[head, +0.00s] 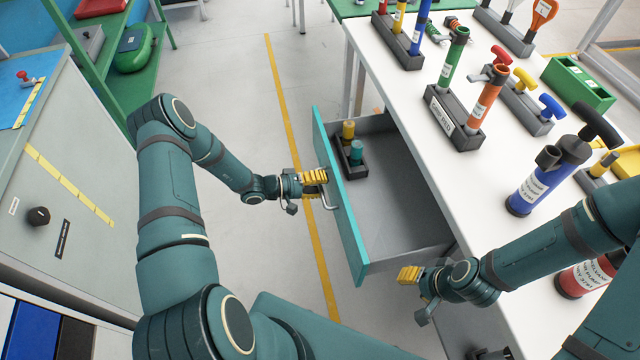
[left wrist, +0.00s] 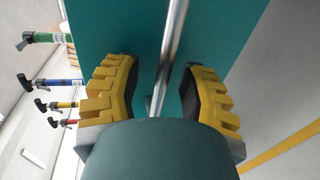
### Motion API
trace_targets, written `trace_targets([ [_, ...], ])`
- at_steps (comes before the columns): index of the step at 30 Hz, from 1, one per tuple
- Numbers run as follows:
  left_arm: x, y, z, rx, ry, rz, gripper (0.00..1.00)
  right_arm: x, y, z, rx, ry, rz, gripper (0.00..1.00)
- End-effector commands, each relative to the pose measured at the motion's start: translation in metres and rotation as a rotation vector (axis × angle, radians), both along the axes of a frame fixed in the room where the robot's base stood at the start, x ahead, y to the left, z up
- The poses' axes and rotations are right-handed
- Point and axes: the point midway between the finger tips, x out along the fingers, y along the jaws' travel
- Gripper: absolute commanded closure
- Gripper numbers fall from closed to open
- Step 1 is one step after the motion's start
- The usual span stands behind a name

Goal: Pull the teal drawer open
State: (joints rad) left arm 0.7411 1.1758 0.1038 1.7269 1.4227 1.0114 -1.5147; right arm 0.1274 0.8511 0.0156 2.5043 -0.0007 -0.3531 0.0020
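The teal drawer (head: 345,225) is pulled well out from under the white worktable, and its grey inside shows. Its metal bar handle (head: 328,199) is on the front face. My left gripper (head: 316,184) is at this handle. In the left wrist view the handle bar (left wrist: 172,50) runs between its two yellow fingers (left wrist: 160,95), which stand apart with a gap on each side. The teal front (left wrist: 130,30) fills the background there. My right gripper (head: 412,285) hangs by the table's near edge, near the drawer's front right corner; its finger gap is not clear.
In the drawer, a dark holder (head: 351,163) carries a yellow and a teal cylinder. The white worktable (head: 480,190) bears several hand pumps and a green box (head: 578,85). A grey cabinet (head: 70,190) stands at left. The floor left of the drawer is clear.

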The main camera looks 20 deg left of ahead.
Motion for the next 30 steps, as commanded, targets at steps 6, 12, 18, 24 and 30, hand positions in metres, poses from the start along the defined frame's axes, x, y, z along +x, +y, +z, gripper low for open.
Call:
trace_targets([
  [6,-0.003,0.004,0.0,0.001,0.001,0.0,0.59,0.0,0.0,0.0,0.0,0.0,0.0,0.53],
  [12,-0.019,0.028,0.006,0.001,0.002,0.004,0.59,0.0,0.0,0.0,0.0,0.0,0.0,0.53],
  [18,-0.043,0.061,0.015,0.002,0.001,0.004,0.59,0.0,0.0,0.0,0.0,0.0,0.0,0.53],
  [24,-0.061,0.085,0.022,0.0,0.0,0.002,0.59,0.0,0.0,0.0,0.0,0.0,0.0,0.53],
  [30,-0.069,0.095,0.024,0.0,0.001,0.001,0.59,0.0,0.0,0.0,0.0,0.0,0.0,0.53],
])
